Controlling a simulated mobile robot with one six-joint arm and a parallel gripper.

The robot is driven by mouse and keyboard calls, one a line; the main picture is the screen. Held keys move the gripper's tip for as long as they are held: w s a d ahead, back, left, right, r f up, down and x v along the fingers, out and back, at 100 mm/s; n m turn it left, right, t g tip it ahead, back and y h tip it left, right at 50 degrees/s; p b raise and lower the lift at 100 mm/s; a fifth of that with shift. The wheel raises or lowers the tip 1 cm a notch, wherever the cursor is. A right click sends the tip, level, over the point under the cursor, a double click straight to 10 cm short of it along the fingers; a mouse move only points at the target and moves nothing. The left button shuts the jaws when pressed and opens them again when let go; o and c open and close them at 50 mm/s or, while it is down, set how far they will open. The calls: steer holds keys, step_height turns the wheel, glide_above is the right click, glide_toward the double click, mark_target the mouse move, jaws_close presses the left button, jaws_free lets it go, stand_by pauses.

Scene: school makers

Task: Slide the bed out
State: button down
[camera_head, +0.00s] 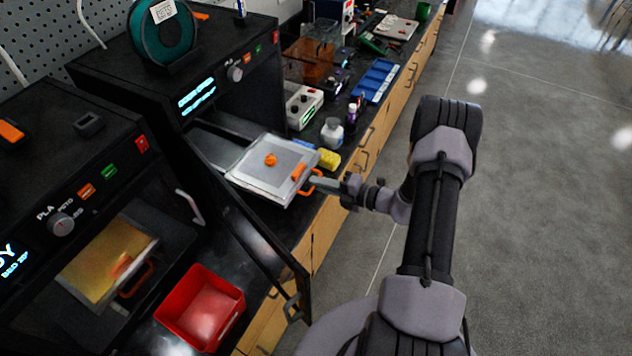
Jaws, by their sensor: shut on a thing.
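The grey print bed (264,176) sticks out of the open front of the far black 3D printer (205,55), past the door opening. Small orange printed pieces (270,159) lie on it. Its orange handle (325,182) is at the right front corner. My gripper (318,185) is shut on the orange handle, with my arm reaching in from the right. The fingertips are small here and partly hidden by the handle. The printer's dark door (258,240) hangs open on the near side of the bed.
A second printer (70,215) with a yellow bed stands at the left. A red bin (202,308) sits on the bench near the door. A white bottle (332,132), a yellow block (328,159) and a blue tray (376,80) stand beyond the bed. The floor at right is clear.

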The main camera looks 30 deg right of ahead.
steer(key=shift+s+f, duration=0.1)
steer(key=c, duration=1.9)
jaws_free()
steer(key=o, duration=0.4)
steer(key=shift+s+d, duration=0.2)
steer(key=shift+c, duration=0.2)
steer(key=shift+w, duration=0.1)
steer(key=p+v, duration=0.2)
steer(key=v, duration=1.5)
steer(key=shift+p, duration=0.4)
steer(key=shift+s, duration=0.25)
